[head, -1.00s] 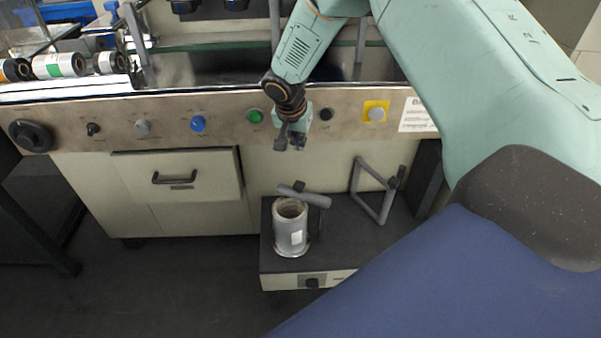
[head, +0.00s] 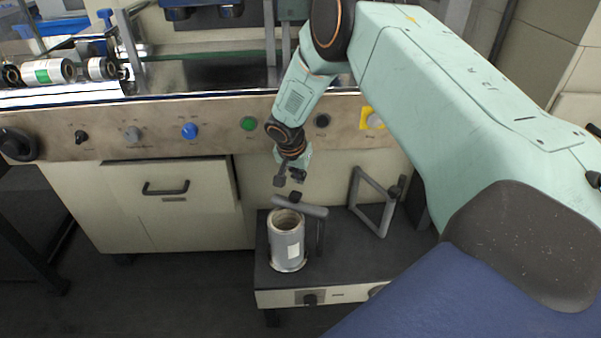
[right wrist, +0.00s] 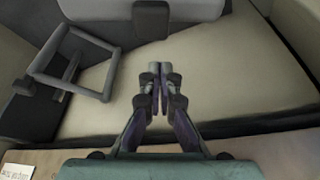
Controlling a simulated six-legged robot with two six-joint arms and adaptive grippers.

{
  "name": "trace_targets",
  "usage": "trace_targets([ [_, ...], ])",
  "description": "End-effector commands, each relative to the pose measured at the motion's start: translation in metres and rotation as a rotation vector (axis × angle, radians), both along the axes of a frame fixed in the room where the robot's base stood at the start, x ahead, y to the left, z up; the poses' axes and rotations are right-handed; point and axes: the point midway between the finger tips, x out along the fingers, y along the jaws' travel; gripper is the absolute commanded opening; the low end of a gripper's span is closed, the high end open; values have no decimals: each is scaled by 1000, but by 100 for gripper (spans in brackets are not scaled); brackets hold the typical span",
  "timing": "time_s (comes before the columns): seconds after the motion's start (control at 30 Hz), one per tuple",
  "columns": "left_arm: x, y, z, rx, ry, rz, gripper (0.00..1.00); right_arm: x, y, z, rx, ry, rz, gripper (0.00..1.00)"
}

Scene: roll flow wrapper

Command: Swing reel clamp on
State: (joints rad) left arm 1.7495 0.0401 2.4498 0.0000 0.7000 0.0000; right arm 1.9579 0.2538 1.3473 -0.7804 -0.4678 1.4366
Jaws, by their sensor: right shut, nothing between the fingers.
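A grey reel (head: 287,245) with a white label and a hollow top stands upright on a dark low shelf (head: 345,262). The reel clamp, a grey bar (head: 312,211) with a dark knob (head: 295,196), sits on a post behind and right of the reel. In the right wrist view the fingertips (right wrist: 160,72) point toward the knob (right wrist: 152,19). My left gripper is out of view.
A grey square frame (head: 374,205) stands on the shelf to the right, also in the right wrist view (right wrist: 75,62). A control panel (head: 220,118) with buttons runs above. A cabinet drawer (head: 175,190) is at left.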

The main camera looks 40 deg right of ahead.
Motion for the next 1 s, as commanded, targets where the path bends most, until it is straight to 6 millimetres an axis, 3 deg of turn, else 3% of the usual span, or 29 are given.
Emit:
trace_targets([
  [0.27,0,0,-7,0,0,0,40,-12,19,0,0,2,2,0],
  [0.87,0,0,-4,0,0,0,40,-14,21,1,0,2,5,0],
  [1.0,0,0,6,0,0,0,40,-16,22,2,3,5,143,0],
])
